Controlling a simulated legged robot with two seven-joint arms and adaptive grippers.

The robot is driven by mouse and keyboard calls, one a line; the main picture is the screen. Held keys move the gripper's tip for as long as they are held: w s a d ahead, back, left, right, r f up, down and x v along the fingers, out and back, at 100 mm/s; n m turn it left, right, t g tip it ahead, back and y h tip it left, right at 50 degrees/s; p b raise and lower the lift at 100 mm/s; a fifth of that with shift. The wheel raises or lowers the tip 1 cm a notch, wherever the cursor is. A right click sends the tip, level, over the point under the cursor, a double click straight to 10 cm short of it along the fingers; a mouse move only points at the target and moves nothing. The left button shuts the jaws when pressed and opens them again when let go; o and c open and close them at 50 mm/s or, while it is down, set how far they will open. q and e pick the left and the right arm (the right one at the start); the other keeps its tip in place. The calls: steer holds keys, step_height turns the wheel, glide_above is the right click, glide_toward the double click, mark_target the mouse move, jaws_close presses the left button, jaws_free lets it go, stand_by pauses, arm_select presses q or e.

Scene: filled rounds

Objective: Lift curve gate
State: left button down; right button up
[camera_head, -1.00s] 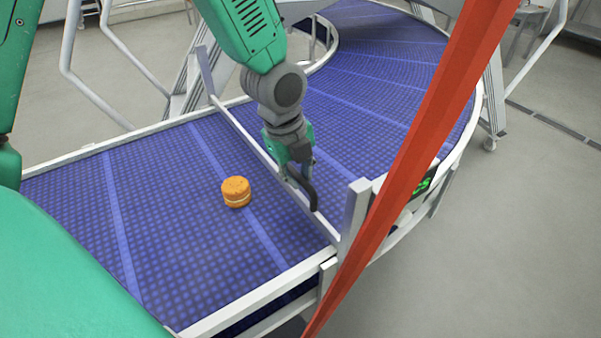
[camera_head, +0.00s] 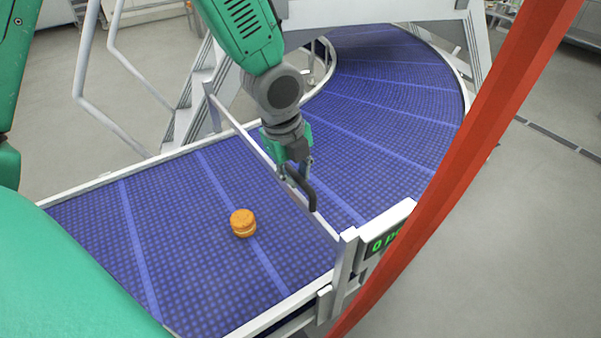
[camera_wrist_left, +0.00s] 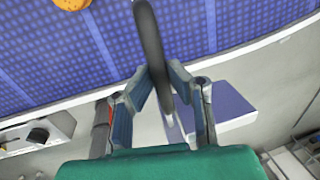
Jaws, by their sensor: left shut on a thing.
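The curve gate (camera_head: 250,137) is a thin pale bar across the blue belt, between two upright posts. It sits near the tops of the posts, above the belt. Its dark curved handle (camera_head: 309,196) also shows in the left wrist view (camera_wrist_left: 150,45). My left gripper (camera_head: 297,172) is shut on the handle; in the left wrist view its fingers (camera_wrist_left: 163,85) close around it. My right gripper is not in view.
An orange-brown round filled biscuit (camera_head: 243,223) lies on the near belt (camera_head: 190,230). The curved belt (camera_head: 390,110) beyond the gate looks empty. A display box (camera_head: 385,235) stands by the right post. A red beam (camera_head: 470,150) crosses the right side.

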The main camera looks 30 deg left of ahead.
arm_select(q)
steer(key=shift+w+a+r, duration=0.15)
steer(key=shift+w+r, duration=0.05)
steer(key=shift+w, duration=0.05)
steer(key=c, duration=1.5)
jaws_free()
steer(key=shift+a, duration=0.1)
steer(key=shift+c, duration=0.2)
steer(key=shift+s+a+f, duration=0.1)
steer(key=shift+a+f, duration=0.1)
steer(key=shift+a, duration=0.05)
step_height(320, 180, up, 12)
steer(key=s+a, duration=0.1)
steer(key=s, duration=0.1)
steer(key=shift+a+f, duration=0.2)
steer(key=shift+f, duration=0.05)
steer(key=shift+d, duration=0.35)
